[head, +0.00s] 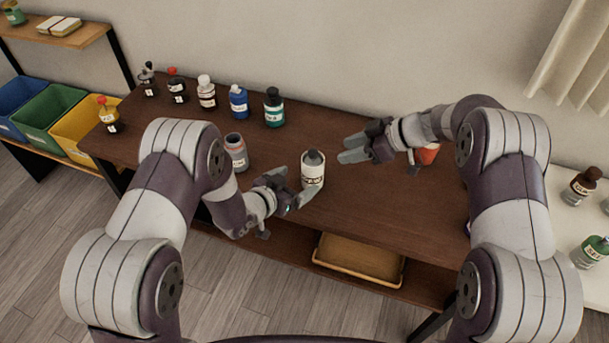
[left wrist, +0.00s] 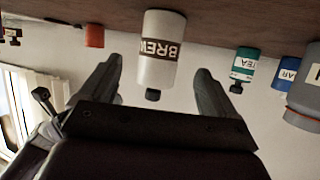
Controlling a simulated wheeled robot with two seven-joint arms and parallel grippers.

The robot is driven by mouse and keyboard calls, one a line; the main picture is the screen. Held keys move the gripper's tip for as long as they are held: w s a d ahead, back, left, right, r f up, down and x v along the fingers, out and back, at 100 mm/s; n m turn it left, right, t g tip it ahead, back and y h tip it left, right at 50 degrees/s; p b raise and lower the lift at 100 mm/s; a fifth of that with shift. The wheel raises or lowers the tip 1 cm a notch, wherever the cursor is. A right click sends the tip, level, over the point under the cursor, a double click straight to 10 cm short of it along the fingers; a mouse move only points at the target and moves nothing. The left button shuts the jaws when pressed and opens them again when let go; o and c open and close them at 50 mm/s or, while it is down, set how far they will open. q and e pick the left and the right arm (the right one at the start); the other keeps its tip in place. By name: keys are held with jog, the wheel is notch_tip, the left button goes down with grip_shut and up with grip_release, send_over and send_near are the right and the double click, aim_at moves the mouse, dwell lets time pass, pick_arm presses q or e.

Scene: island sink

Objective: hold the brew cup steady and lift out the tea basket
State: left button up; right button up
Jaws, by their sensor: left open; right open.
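The brew cup (head: 312,175) is white with a dark label band and stands upright on the dark brown table. Its label reads BREW in the left wrist view (left wrist: 156,65), where it appears upside down. A dark grey knobbed piece (head: 313,157), apparently the top of the tea basket, sits in the cup's mouth; the rest of the basket is hidden. My left gripper (head: 297,190) is open, with its fingers on either side of the cup, and no clear contact shows. My right gripper (head: 350,149) is open and empty, to the right of the cup.
A grey jar (head: 236,153) stands left of the cup. A teal bottle (head: 273,108), a blue bottle (head: 239,103) and several others line the table's back. An orange-red container (head: 428,154) is partly hidden behind my right arm. The table between cup and wall is clear.

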aim_at(307, 175)
pick_arm(q)
jog(key=x, duration=0.8)
jog(key=shift+w+d+f, duration=0.1)
jog(key=shift+w+f, duration=0.05)
jog(key=shift+w, duration=0.1)
jog(key=c, duration=1.1)
